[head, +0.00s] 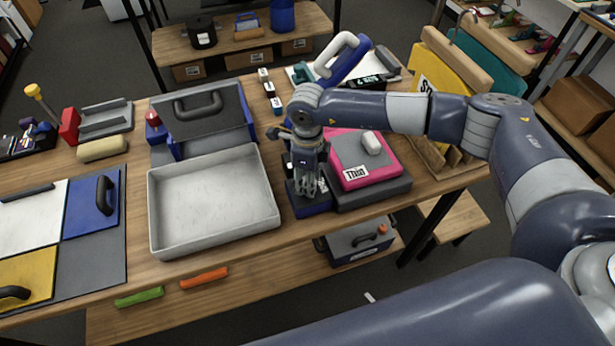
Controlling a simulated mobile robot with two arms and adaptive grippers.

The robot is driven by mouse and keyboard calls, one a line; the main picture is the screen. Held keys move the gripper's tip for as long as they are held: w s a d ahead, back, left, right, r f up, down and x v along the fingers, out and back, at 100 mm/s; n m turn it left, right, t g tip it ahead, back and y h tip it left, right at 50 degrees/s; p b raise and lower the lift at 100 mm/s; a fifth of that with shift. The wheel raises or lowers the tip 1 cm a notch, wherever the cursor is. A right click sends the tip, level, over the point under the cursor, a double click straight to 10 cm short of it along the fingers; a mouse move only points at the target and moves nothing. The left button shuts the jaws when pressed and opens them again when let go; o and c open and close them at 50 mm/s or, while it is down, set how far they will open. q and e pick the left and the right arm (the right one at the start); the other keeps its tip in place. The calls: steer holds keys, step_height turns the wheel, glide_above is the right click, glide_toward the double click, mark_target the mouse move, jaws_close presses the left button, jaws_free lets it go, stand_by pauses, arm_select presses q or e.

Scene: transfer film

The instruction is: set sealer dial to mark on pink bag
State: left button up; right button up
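A flat pink item (390,174), likely the pink bag, lies on a dark grey base right of the table's middle. It has a grey top, a small white block and a white label (355,173) with dark strokes that I cannot read surely. A small dark blue box (313,207) adjoins the base on its left, perhaps part of the sealer. My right gripper (309,192) points down over this box, left of the pink item. Its fingers look close together, but their opening is unclear. They hide the box's top, and I see no dial. My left gripper is not in view.
An empty light tray (160,225) lies left of the gripper. Behind it stands a blue-grey case (205,100) with a handle. A blue-and-white handled tool (345,60) is behind my arm. Yellow and teal panels (440,75) stand at the right. Coloured boards lie at the left.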

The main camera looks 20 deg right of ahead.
steer(key=c, duration=0.4)
steer(key=shift+o, duration=0.2)
steer(key=shift+f+n+b, duration=0.15)
steer(key=shift+n+b, duration=0.25)
steer(key=shift+b, duration=0.3)
steer(key=n+b, duration=0.6)
steer(key=b, duration=0.4)
steer(key=shift+r+n+b, duration=0.2)
steer(key=shift+n+b, duration=0.95)
steer(key=shift+n, duration=0.05)
steer(key=o, duration=1.1)
steer(key=shift+c, duration=0.2)
steer(key=shift+a, duration=0.1)
